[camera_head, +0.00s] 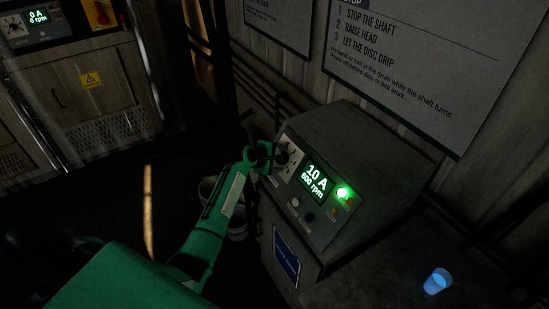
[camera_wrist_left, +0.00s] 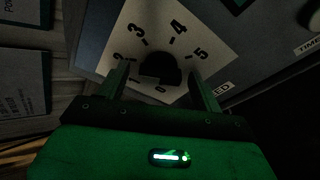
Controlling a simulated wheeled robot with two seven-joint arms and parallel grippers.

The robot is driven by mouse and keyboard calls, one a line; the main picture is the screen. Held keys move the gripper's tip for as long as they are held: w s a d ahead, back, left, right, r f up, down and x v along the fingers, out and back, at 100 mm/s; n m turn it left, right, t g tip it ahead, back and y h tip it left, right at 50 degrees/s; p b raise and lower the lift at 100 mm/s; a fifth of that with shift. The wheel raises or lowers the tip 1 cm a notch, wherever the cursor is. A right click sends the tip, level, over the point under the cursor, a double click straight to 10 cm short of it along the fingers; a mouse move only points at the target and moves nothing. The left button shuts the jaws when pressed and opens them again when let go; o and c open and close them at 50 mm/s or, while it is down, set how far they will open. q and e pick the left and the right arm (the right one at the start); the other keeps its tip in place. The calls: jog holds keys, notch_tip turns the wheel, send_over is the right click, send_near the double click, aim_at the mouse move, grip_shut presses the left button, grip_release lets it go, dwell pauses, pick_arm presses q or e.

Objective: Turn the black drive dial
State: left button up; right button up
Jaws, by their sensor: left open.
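The black drive dial (camera_wrist_left: 160,68) sits on a white scale plate (camera_wrist_left: 133,38) marked with numbers in the left wrist view. In the head view the dial (camera_head: 283,157) is at the left end of the console's sloped panel, dark and partly covered by my gripper. My left gripper (camera_wrist_left: 161,84) is open, with one finger on each side of the dial. I cannot tell whether the fingers touch it. The display (camera_head: 316,180) beside the dial reads 10 A and 600 rpm. My right gripper is in neither view.
The console (camera_head: 350,150) has a lit green lamp (camera_head: 343,193) and small buttons right of the dial. Buckets (camera_head: 237,222) stand on the floor behind my left forearm. A blue cup (camera_head: 437,281) is on the surface at the lower right. Another panel (camera_head: 50,22) reads 0 A.

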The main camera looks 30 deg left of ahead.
pick_arm(q)
jog(key=b+v, duration=0.4)
jog(key=v, duration=0.9)
jog(key=shift+s+r, duration=0.25)
jog(key=shift+s, duration=0.05)
jog(key=shift+a+f, duration=0.1)
jog(key=shift+a, duration=0.05)
